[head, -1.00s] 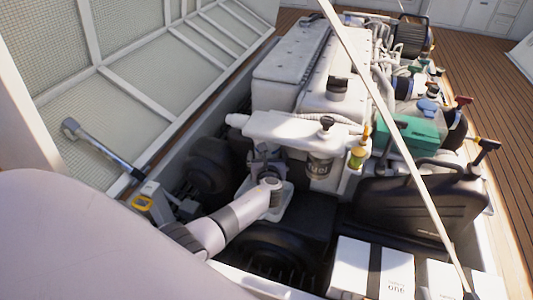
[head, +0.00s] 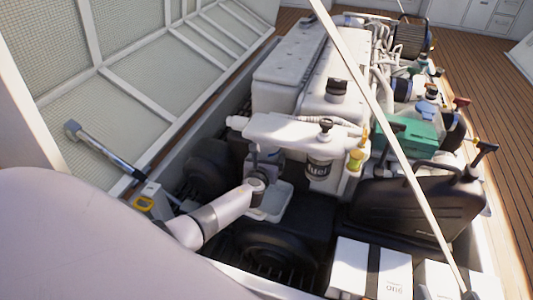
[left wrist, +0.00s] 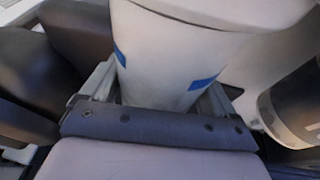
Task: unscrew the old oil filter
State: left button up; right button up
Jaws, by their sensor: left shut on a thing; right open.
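The old oil filter (left wrist: 170,55) is a white cylinder with blue marks, filling the upper middle of the left wrist view. My left gripper (left wrist: 155,100) is shut around it, with a finger on either side. In the head view my left arm reaches in from the left, and its gripper (head: 264,162) is below the white engine housing (head: 290,132). There the wrist and gripper mostly hide the filter. I cannot tell how far it is unscrewed.
A dark fuel filter (head: 318,169) hangs close right of my left gripper. A pale tray (head: 272,205) lies below. A black jerrycan (head: 415,205) and white boxes (head: 370,268) stand to the right. A thin pale strut (head: 375,95) crosses the view.

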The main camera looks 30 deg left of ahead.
pick_arm(q)
jog(key=shift+a, duration=0.1)
jog(key=shift+a+f+m+h+b, duration=0.1)
jog(key=shift+m+h+b, duration=0.2)
jog(key=shift+m+h, duration=0.6)
jog(key=shift+m+t+h, duration=0.3)
jog(key=shift+m+h, duration=0.1)
jog(key=shift+h, duration=0.3)
jog(key=shift+b, duration=0.3)
jog(key=shift+a+f+m+h+b, duration=0.1)
jog(key=shift+m+h+b, duration=0.6)
jog(key=shift+h+b, duration=0.2)
jog(key=shift+r+h, duration=0.25)
jog(key=shift+h, duration=0.05)
jog(key=shift+m+h, duration=0.3)
jog(key=shift+m, duration=0.2)
jog(key=shift+h, duration=0.3)
